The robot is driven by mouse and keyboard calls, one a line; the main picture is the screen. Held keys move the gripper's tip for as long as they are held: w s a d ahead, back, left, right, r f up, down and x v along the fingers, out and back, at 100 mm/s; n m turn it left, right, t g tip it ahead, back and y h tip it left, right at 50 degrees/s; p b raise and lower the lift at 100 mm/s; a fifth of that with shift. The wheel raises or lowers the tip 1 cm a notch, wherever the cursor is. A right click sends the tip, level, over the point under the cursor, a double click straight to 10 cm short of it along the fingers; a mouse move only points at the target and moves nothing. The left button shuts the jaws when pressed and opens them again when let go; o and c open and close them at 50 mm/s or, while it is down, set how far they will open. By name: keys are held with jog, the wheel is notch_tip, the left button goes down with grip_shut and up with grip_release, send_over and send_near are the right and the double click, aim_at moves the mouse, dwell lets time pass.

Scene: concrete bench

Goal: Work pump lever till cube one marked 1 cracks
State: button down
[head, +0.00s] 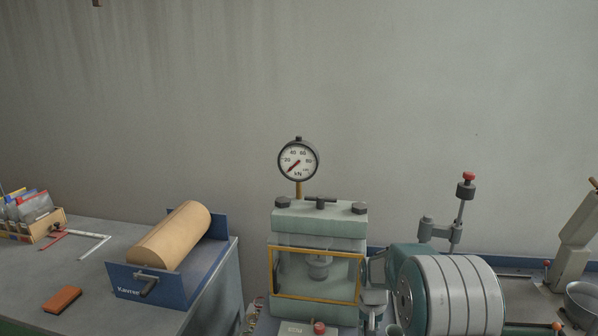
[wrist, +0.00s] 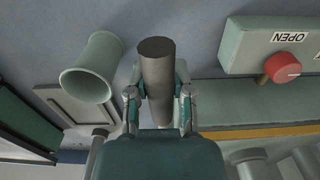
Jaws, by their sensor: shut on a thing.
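My gripper (wrist: 158,90) is shut around a dark grey round bar in the wrist view, which looks like the pump lever (wrist: 157,75). The bar's flat end sticks out beyond the fingers. The press (head: 320,222) stands at the lower middle of the head view. Its kN gauge (head: 298,160) has a red needle pointing to the lower left, near the bottom of the scale. A yellow-framed clear guard (head: 317,298) covers the press front, with a grey platen (head: 319,268) behind it. I cannot make out the cube marked 1. My gripper cannot be made out in the head view.
A pale green cup (wrist: 92,67) is close on the left.

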jog(key=r, duration=0.4)
jog(key=shift+w+r, duration=0.25)
jog(key=shift+w, duration=0.1)
jog(key=shift+w+d+r, duration=0.1)
jog(key=shift+w+r, duration=0.2)
jog(key=shift+r, duration=0.45)
jog(key=shift+w+d+r, duration=0.1)
jog(key=shift+w+r, duration=0.2)
jog(key=shift+r, duration=0.5)
jog(key=shift+w+r, duration=0.3)
jog(key=shift+r, duration=0.45)
jog(key=shift+s+a+f, duration=0.1)
jog(key=shift+s+f, duration=0.3)
jog(key=shift+f, duration=0.45)
jog(key=shift+s+a+f, duration=0.1)
jog(key=shift+s+f, duration=0.25)
jog(key=shift+f, duration=0.45)
jog(key=shift+s+f, duration=0.25)
jog(key=shift+f, duration=0.55)
jog(key=shift+s+f, duration=0.2)
jog(key=shift+f, duration=0.6)
jog(key=shift+s+f, duration=0.15)
jog(key=shift+f, duration=1.7)
jog(key=shift+r, duration=0.1)
